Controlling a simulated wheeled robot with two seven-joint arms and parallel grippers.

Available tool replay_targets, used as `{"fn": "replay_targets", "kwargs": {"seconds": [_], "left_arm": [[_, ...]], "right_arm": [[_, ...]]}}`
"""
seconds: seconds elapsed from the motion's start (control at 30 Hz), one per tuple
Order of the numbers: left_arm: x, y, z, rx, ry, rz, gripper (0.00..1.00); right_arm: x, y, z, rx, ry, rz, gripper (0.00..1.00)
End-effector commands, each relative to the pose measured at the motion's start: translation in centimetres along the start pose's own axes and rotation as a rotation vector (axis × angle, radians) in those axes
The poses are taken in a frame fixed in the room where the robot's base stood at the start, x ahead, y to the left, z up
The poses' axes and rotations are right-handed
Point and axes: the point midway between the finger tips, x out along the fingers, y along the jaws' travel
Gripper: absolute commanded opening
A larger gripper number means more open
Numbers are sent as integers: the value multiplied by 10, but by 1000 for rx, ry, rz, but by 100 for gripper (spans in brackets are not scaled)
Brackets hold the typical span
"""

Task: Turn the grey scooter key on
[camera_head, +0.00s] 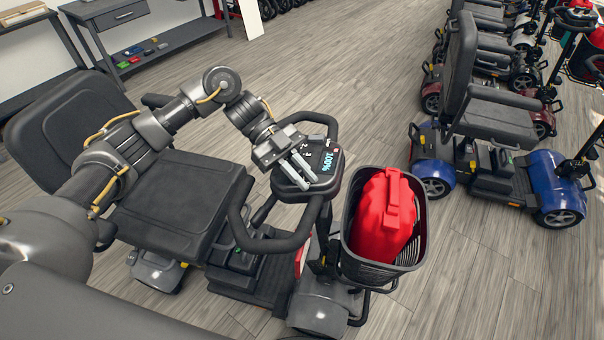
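The grey scooter (318,304) stands right in front of me, with a black seat (178,200) to the left. Its dark control panel (325,160) sits inside the loop handlebar (245,225). The panel's display (327,161) is lit and reads 100%. My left gripper (308,181) reaches down over the panel, with its two light grey fingers close together at the panel's surface. I cannot tell whether they hold anything. The key cannot be made out; the fingers may hide it. My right gripper is not in view.
A black basket (350,240) with a red bag (385,215) hangs on the scooter's front, right of the panel. A blue scooter (562,185) and others stand in a row at right. A grey workbench (185,35) is at the back left. Wooden floor between is clear.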

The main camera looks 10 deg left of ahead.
Motion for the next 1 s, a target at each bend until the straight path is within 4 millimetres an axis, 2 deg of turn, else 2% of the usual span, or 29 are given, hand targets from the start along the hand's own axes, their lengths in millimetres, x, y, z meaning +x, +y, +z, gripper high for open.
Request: {"fn": "replay_targets", "kwargs": {"seconds": [0.03,0.17,0.53,0.67,0.83,1.0], "left_arm": [[1,1,0,0,0,2,20],[1,0,0,0,0,2,36],[-6,0,1,0,-1,-1,36],[-24,0,3,-1,-5,-3,36],[-59,0,3,-1,-5,-5,36],[-85,0,3,-1,-3,-1,36]], "right_arm": [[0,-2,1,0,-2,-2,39],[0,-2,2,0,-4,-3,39],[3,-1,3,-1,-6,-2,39],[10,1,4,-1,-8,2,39],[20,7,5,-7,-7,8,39],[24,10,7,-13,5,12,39]]}}
